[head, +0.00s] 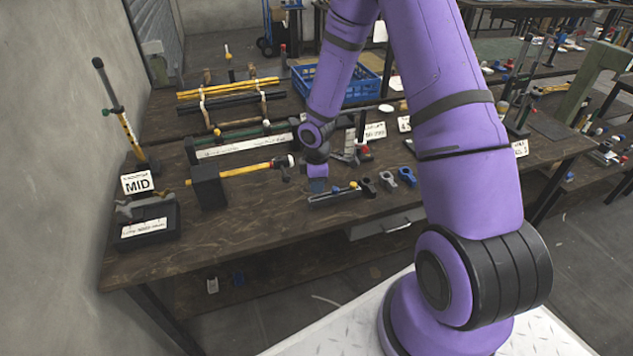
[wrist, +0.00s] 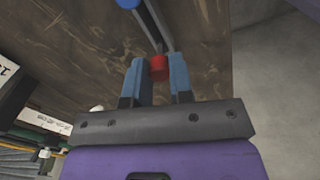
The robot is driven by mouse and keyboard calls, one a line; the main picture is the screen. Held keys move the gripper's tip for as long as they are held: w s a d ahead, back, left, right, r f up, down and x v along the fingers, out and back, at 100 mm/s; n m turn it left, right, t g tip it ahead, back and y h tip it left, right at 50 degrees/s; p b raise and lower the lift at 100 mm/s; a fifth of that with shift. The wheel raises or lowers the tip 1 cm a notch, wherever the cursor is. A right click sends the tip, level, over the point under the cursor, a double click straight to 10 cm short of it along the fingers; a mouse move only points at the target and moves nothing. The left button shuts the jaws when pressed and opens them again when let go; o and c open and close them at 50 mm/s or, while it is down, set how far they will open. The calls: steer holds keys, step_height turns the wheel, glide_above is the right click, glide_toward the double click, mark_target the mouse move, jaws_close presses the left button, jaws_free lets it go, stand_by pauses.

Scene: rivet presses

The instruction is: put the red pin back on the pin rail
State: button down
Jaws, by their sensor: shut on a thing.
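My gripper (wrist: 159,62) is shut on the red pin (wrist: 159,70), whose red end shows between the two blue-grey fingers in the wrist view. In the head view my gripper (head: 317,185) is low over the table, and the red pin cannot be made out there. A dark grey bar, which looks like the pin rail (head: 335,197), lies just right of and in front of my gripper, with a yellow knob (head: 353,185) on it. A bar (wrist: 157,22) also runs just beyond the fingertips in the wrist view, beside a blue knob (wrist: 128,3). I cannot tell whether the pin touches it.
Several small clamp-like parts (head: 387,180) lie right of the rail. A long grey-green holder (head: 235,145) and a blue crate (head: 345,83) stand behind. The table's front strip is clear.

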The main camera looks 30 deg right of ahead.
mark_target(317, 196)
steer(key=shift+f, duration=1.8)
steer(key=c, duration=0.9)
jaws_free()
steer(key=shift+r, duration=0.1)
step_height(317, 196, up, 11)
steer(key=shift+f, duration=0.15)
